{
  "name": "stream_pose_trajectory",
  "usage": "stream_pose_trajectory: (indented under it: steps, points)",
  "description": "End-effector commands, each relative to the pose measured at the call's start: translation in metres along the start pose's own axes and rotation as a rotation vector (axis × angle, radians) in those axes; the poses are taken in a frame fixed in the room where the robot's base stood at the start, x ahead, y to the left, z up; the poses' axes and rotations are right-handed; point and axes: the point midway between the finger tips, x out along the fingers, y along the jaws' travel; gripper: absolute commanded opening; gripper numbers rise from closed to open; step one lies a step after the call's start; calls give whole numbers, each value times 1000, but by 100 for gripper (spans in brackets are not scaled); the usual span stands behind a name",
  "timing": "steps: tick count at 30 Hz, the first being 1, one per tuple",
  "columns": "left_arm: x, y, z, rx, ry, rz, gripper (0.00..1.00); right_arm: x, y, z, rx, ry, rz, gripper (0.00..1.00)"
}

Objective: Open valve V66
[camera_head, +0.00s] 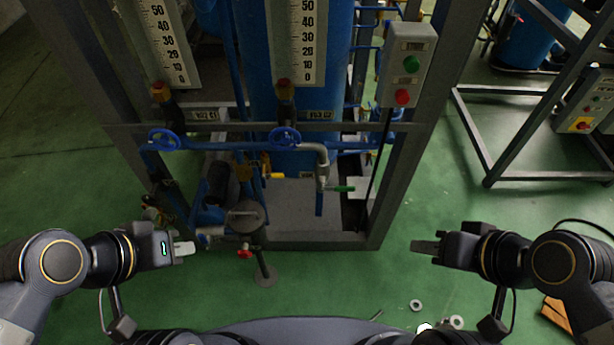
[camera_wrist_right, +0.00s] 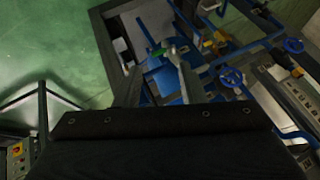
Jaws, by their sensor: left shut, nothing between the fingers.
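Several valves show on the blue pipework; no V66 label is readable, so I cannot tell which one it is. A green-handled valve (camera_head: 343,189) sits below a grey elbow pipe; its green handle (camera_wrist_right: 158,52) also shows in the right wrist view. Two blue handwheels, a left one (camera_head: 164,140) and a middle one (camera_head: 285,137), are on the horizontal pipe. A yellow handle (camera_head: 276,176) and a red-knobbed valve (camera_head: 244,252) are lower. My left gripper (camera_head: 190,248) is shut and empty, left of the red knob. My right gripper (camera_head: 416,246) is right of the frame, touching nothing; its opening is unclear.
A grey metal frame (camera_head: 400,150) surrounds the pipes and blue tank (camera_head: 340,60). A control box (camera_head: 407,65) with green and red buttons hangs at its right post. Another control box (camera_head: 588,100) stands at far right.

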Motion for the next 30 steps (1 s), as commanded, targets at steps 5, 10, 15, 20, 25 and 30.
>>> stream_pose_trajectory:
  steps: [5, 10, 15, 20, 25, 30]
  points:
    - [0, 0, 0, 0, 0, 0, 0, 0, 0, 0, 0, 0, 0, 36]
    - [0, 0, 0, 0, 0, 0, 0, 0, 0, 0, 0, 0, 0, 36]
    - [8, -4, 4, 0, 0, 0, 0, 13, 0, -2, 49, 12, -9, 14]
    - [36, -17, 18, 0, 0, 0, 0, 62, -1, -18, 291, 74, -59, 0]
    - [77, -35, 39, 0, 0, 0, 0, 140, -6, -43, 738, 162, -172, 0]
    - [116, -53, 58, 0, 0, 0, 0, 216, -8, -59, 1221, 226, -315, 0]
